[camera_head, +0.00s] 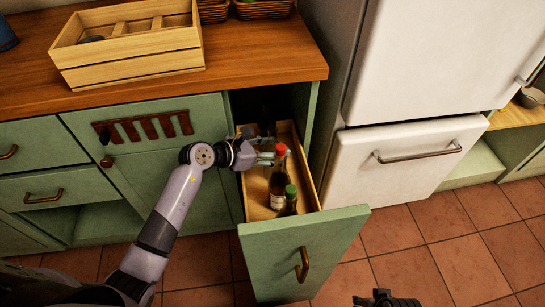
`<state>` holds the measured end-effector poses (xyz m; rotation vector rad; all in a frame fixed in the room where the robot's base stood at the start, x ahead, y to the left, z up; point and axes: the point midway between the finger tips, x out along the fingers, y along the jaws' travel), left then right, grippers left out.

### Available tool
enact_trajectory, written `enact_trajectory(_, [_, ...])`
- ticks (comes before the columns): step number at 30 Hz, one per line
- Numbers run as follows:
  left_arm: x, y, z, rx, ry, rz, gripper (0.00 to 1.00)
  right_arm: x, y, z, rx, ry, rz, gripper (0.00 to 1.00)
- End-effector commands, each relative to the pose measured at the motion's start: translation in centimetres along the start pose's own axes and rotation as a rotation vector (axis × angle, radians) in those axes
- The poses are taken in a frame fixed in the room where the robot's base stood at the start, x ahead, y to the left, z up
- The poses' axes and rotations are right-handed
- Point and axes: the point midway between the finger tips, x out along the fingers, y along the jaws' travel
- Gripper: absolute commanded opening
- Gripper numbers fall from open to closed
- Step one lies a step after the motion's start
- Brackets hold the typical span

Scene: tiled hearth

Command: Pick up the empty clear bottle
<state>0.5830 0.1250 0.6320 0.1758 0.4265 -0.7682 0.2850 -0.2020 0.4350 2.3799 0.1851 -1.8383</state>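My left gripper (267,150) reaches in from the left over the open pull-out drawer (300,240). Its fingers are beside the neck of a bottle with a red cap (279,165) and a pale label. I cannot tell whether they touch it or hold anything. A dark bottle with a green cap (290,199) stands nearer the drawer front. I cannot make out a clear empty bottle; the rear of the drawer is dark and partly hidden by my gripper. My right gripper (386,299) shows only in part at the bottom edge, far from the bottles.
A wooden crate (130,68) stands on the wooden counter (235,60), with wicker baskets (262,8) behind. A white fridge (415,60) is right of the drawer. The tiled floor (420,240) at the right is clear.

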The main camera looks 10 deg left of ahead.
Motion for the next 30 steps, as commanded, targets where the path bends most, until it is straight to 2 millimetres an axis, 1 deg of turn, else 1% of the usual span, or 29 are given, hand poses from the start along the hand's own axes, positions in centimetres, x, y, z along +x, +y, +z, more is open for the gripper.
enact_trajectory(1, [0.0, 0.0, 0.0, 0.000, 0.000, 0.000, 0.23, 0.0, 0.0, 0.0, 0.000, 0.000, 0.000, 0.40])
enact_trajectory(7, [0.0, 0.0, 0.0, 0.000, 0.001, 0.000, 0.10, 0.0, 0.0, 0.0, 0.000, 0.000, -0.001, 0.40])
enact_trajectory(15, [-0.1, 0.0, 0.1, 0.001, -0.001, 0.001, 0.10, 0.0, 0.0, 0.0, 0.000, 0.000, -0.001, 0.40])
enact_trajectory(20, [-0.6, -0.1, 0.6, 0.003, -0.001, 0.001, 0.10, 0.1, 0.0, -0.1, 0.000, 0.005, -0.001, 0.40])
enact_trajectory(21, [-0.8, -0.1, 0.7, 0.003, 0.000, 0.001, 0.10, 0.8, 0.0, 0.1, -0.001, 0.000, -0.001, 0.40])
enact_trajectory(23, [-1.1, -0.1, 1.5, 0.005, -0.002, 0.001, 0.10, 1.6, -0.1, 0.4, -0.002, -0.007, -0.001, 0.40])
enact_trajectory(30, [-2.9, -0.1, 5.2, 0.006, -0.003, 0.001, 0.10, 4.7, -0.2, 2.3, -0.005, -0.030, -0.004, 0.40])
